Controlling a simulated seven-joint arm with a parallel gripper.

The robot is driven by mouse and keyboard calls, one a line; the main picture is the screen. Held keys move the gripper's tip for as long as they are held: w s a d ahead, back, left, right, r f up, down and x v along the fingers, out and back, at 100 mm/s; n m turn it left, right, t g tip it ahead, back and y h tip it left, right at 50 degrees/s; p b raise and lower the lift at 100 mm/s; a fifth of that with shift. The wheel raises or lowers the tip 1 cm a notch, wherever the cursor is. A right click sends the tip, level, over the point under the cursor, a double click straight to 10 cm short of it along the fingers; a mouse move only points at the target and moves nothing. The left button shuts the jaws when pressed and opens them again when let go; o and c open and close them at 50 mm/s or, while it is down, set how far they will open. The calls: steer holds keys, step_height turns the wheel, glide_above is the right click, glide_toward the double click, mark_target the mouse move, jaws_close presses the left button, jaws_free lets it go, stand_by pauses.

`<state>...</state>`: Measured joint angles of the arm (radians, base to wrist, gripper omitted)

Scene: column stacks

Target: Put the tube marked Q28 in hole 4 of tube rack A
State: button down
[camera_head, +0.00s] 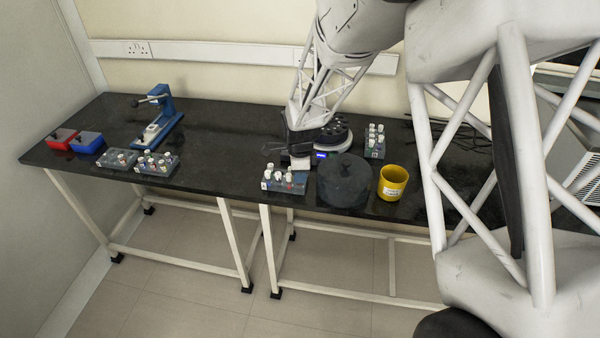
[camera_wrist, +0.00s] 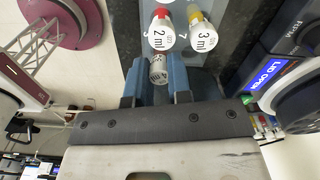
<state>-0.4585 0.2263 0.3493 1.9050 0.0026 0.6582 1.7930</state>
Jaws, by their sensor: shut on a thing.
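My gripper (camera_head: 300,163) is low over the back of the front tube rack (camera_head: 284,184), which holds several white-capped tubes and bears a white tag. In the wrist view my gripper (camera_wrist: 157,85) has its two blue-grey fingers shut on a grey-capped tube (camera_wrist: 158,68). Its marking is not clearly readable. Just beyond it stand a red-ringed tube (camera_wrist: 160,34) with "2 ml" on its cap and a yellow-ringed tube (camera_wrist: 202,36) with "3 ml". I cannot read Q28 or the rack letter A anywhere. The lower part of the held tube is hidden.
A dark round lidded machine (camera_head: 344,182) stands right of the front rack, with a "LID OPEN" display (camera_wrist: 268,72) near my gripper. A yellow bin (camera_head: 393,183) and another tube rack (camera_head: 375,148) are further right. Two racks (camera_head: 157,166) (camera_head: 117,160) stand left. The bench middle is clear.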

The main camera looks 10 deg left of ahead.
steer(key=shift+f, duration=0.15)
steer(key=c, duration=1)
jaws_free()
steer(key=shift+o, duration=0.6)
steer(key=shift+o, duration=1.1)
steer(key=shift+r, duration=3)
